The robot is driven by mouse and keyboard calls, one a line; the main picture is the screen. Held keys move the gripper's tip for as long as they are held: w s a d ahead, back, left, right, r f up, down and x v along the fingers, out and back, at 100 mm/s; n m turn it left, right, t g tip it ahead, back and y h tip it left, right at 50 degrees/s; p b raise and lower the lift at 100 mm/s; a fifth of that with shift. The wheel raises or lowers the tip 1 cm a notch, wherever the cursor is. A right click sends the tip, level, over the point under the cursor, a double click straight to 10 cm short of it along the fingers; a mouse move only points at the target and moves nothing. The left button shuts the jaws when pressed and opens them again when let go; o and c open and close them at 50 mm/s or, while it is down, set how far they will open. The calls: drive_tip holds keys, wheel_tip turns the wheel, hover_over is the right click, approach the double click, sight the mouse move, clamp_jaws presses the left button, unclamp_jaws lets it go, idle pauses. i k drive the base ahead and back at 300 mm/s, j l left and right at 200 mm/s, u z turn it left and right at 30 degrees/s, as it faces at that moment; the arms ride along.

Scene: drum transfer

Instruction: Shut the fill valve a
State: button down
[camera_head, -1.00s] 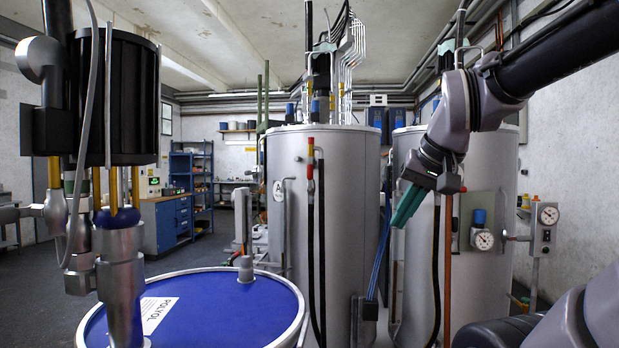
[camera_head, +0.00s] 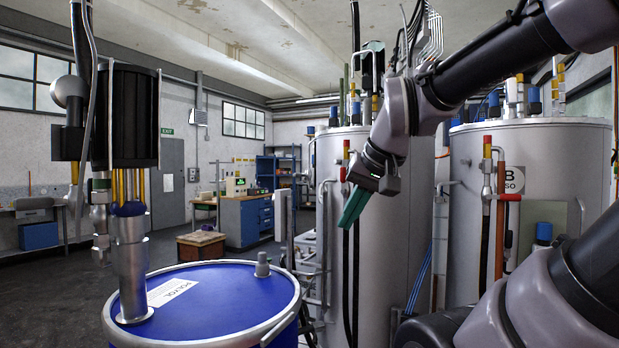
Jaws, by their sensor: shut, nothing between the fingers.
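The large grey tank (camera_head: 405,215) nearest the picture's middle showed an "A" label in the earlier view; the label is not readable now. A slim valve with yellow and red parts (camera_head: 346,150) is on its front left, above dark hoses, and looks like fill valve a. Its coloured part stands upright, but I cannot make out the lever clearly. My gripper (camera_head: 352,207) has teal fingers pointing down and left. It is shut and empty. In the picture it overlaps the tank just below the valve, with no visible contact.
A blue drum (camera_head: 225,295) with a pump (camera_head: 128,230) stands front left. Tank B (camera_head: 465,190) is at right; its valve (camera_head: 487,165) has a red lever (camera_head: 508,197) lying level. A wooden crate (camera_head: 201,246) and a blue workbench (camera_head: 247,220) stand behind. The left floor is open.

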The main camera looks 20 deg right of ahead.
sight(342, 169)
drive_tip(key=l+u, duration=1.15)
drive_tip(key=l, duration=0.25)
drive_tip(key=l+z, duration=0.1)
drive_tip(key=z, duration=0.35)
drive_tip(key=i+z, duration=0.15)
drive_tip(key=z, duration=0.3)
drive_tip(key=i+l+z, duration=0.1)
drive_tip(key=z, duration=0.4)
